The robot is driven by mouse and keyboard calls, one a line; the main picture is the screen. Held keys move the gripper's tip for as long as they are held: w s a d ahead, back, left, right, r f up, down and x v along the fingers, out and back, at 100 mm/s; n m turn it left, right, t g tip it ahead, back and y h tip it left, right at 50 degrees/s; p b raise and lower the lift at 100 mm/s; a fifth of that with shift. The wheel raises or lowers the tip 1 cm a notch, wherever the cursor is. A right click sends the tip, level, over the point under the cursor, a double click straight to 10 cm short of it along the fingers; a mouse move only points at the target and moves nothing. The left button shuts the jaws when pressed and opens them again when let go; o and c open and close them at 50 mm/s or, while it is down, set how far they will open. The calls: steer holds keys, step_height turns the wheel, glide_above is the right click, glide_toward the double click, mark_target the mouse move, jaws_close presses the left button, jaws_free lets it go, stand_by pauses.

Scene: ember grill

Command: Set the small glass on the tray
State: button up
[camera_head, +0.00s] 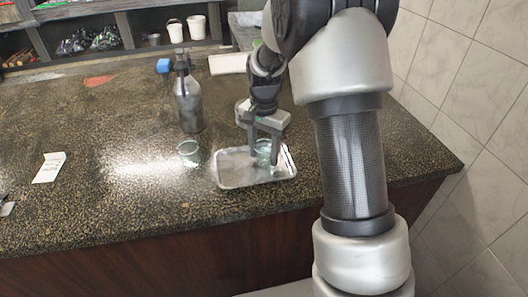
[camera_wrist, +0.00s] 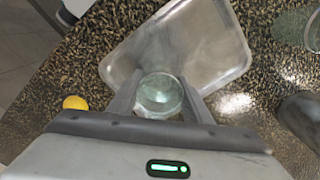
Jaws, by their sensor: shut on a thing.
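My gripper (camera_head: 264,152) points down over the silver metal tray (camera_head: 231,180) near the front edge of the counter. It is shut on a small clear glass (camera_wrist: 160,95), whose round rim shows between the two fingers in the wrist view. In the head view the glass (camera_head: 264,158) looks upright and within the tray's outline, partly covered by the fingers. I cannot tell whether its base touches the tray. The tray also fills the upper middle of the wrist view (camera_wrist: 205,50).
A second clear glass (camera_head: 188,153) stands left of the tray. A white card (camera_head: 49,167) lies far left. A yellow round thing (camera_wrist: 75,103) shows in the wrist view.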

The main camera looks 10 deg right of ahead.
steer(key=o, duration=0.7)
steer(key=shift+f, duration=0.15)
steer(key=o, duration=0.5)
